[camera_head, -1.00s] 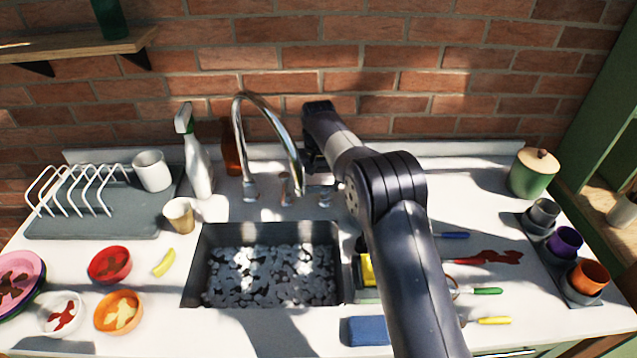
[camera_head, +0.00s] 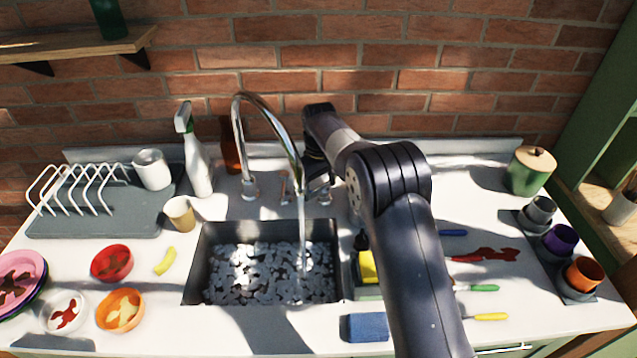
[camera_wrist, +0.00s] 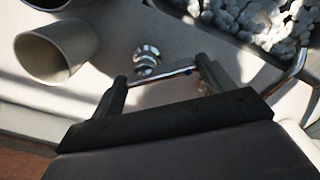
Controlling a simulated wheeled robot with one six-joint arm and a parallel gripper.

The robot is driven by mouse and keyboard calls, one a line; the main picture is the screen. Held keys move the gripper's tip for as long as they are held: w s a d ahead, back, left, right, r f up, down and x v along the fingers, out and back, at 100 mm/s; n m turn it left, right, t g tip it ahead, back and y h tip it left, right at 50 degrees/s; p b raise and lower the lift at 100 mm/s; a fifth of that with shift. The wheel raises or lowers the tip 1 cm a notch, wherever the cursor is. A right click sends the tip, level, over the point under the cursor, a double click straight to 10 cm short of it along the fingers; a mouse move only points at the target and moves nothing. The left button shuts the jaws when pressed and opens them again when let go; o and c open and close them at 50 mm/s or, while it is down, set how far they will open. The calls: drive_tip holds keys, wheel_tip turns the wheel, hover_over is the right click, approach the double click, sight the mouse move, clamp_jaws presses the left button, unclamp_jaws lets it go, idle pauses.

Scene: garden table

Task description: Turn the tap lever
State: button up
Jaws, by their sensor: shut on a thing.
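The chrome tap has a tall curved spout (camera_head: 268,103) above the sink. A stream of water (camera_head: 301,235) falls from the spout's end into the sink (camera_head: 193,270). My gripper (camera_wrist: 162,73) reaches down at the right of the tap, by the small chrome fittings. In the wrist view it is shut on the tap lever (camera_wrist: 170,79), a thin chrome bar between the fingers. A round chrome base (camera_wrist: 147,57) shows just beyond the lever. In the head view my arm partly hides the gripper and lever.
A spray bottle (camera_head: 196,160) and brown bottle (camera_head: 230,152) stand left of the tap. A blue sponge (camera_head: 368,327) and yellow item (camera_head: 368,267) lie right of the sink. The brick wall (camera_head: 330,85) is close behind.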

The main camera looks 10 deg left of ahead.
sight(320, 187)
drive_tip(key=shift+n, duration=0.6)
drive_tip(key=o, duration=1)
drive_tip(key=shift+d, duration=0.1)
wheel_tip(320, 187, up, 11)
drive_tip(key=shift+f+b, duration=0.1)
drive_tip(key=shift+b, duration=0.45)
wheel_tip(320, 187, down, 11)
drive_tip(key=shift+r+p, duration=0.1)
drive_tip(key=shift+p, duration=0.45)
